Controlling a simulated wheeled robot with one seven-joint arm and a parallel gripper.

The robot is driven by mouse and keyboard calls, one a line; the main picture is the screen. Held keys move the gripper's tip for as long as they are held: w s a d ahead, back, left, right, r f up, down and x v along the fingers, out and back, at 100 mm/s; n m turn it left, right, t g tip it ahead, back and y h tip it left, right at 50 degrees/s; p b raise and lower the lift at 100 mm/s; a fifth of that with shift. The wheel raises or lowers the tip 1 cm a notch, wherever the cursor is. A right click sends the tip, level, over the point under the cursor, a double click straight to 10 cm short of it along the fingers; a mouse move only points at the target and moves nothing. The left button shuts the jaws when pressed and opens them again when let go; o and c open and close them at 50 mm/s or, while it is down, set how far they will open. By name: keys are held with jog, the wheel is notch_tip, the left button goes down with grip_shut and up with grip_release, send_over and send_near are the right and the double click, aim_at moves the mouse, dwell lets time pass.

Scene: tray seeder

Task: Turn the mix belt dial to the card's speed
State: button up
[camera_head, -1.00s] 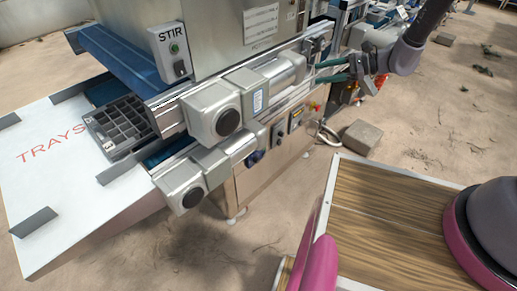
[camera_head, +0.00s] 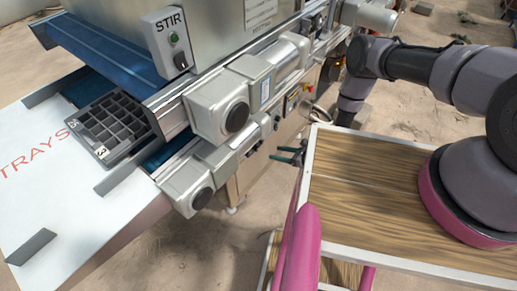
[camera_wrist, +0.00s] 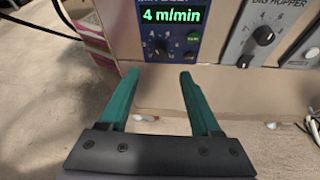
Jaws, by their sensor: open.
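The mix belt dial (camera_wrist: 160,47) is a dark round knob on a blue panel (camera_wrist: 142,33), at the top of the wrist view. The panel's label is partly cut off. Its green display (camera_wrist: 171,15) reads 4 m/min. My gripper (camera_wrist: 158,76) is open and empty, with its teal fingers spread below the panel and apart from the dial. In the head view my gripper (camera_head: 284,155) is low beside the machine's front.
Another panel with a knob (camera_wrist: 263,35), labelled partly "HOPPER", stands right of the blue panel. Grey motor housings (camera_head: 218,112) stick out from the machine. A STIR box (camera_head: 172,40) and black seed tray (camera_head: 112,128) are at left. A wood-topped surface (camera_head: 365,190) is at right.

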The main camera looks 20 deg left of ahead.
jog(key=x, duration=0.9)
jog(key=shift+a, duration=0.3)
jog(key=shift+f, duration=0.1)
grip_shut()
jog(key=shift+w, duration=0.1)
